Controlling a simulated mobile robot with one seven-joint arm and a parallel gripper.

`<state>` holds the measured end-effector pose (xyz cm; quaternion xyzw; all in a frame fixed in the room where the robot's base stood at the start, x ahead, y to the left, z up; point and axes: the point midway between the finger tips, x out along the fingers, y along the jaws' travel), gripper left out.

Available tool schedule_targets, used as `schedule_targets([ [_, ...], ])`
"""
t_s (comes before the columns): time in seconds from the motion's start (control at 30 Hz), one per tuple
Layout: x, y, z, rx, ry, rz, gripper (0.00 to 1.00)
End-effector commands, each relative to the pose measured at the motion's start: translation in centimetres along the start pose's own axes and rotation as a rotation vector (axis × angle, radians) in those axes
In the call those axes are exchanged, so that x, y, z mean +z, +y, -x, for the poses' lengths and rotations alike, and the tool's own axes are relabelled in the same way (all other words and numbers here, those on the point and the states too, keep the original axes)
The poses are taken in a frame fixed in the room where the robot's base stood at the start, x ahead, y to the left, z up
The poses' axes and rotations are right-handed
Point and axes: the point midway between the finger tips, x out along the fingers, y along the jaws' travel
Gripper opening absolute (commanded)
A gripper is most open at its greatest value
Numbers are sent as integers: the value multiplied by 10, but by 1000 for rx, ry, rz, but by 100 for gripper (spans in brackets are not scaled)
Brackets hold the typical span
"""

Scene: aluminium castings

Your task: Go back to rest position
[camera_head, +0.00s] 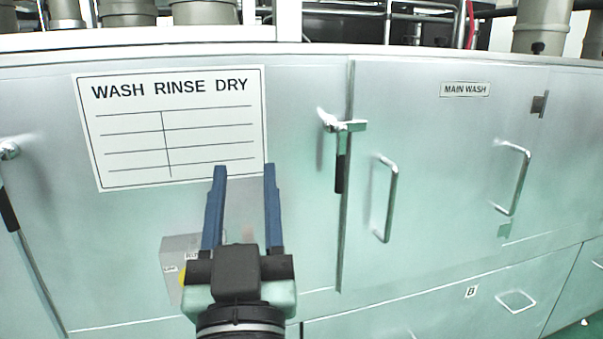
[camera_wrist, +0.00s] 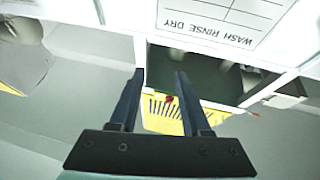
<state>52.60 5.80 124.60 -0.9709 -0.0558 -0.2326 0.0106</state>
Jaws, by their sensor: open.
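My gripper (camera_head: 245,172) is in the lower middle of the head view, in front of a pale metal washing machine (camera_head: 300,110). Its two blue fingers are spread apart and parallel, with nothing between them. In the wrist view my gripper (camera_wrist: 157,75) also shows open and empty. A white sign reading "WASH RINSE DRY" (camera_head: 140,130) lies behind and to the left of the fingertips in the head view. The sign also shows upside down at the top of the wrist view (camera_wrist: 235,15).
A door marked "MAIN WASH" (camera_head: 465,89) has two handles (camera_head: 387,200) and a latch (camera_head: 340,126) at its left edge. A grey box (camera_head: 178,252) is partly hidden behind my gripper. A yellow thing (camera_wrist: 165,121) shows between the fingers in the wrist view, farther off.

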Motion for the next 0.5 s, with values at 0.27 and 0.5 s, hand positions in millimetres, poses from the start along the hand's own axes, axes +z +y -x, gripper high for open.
schedule_targets([
  [0.27,-163,46,8,87,313,58,48],
  [0.5,-230,50,-12,95,344,65,48],
])
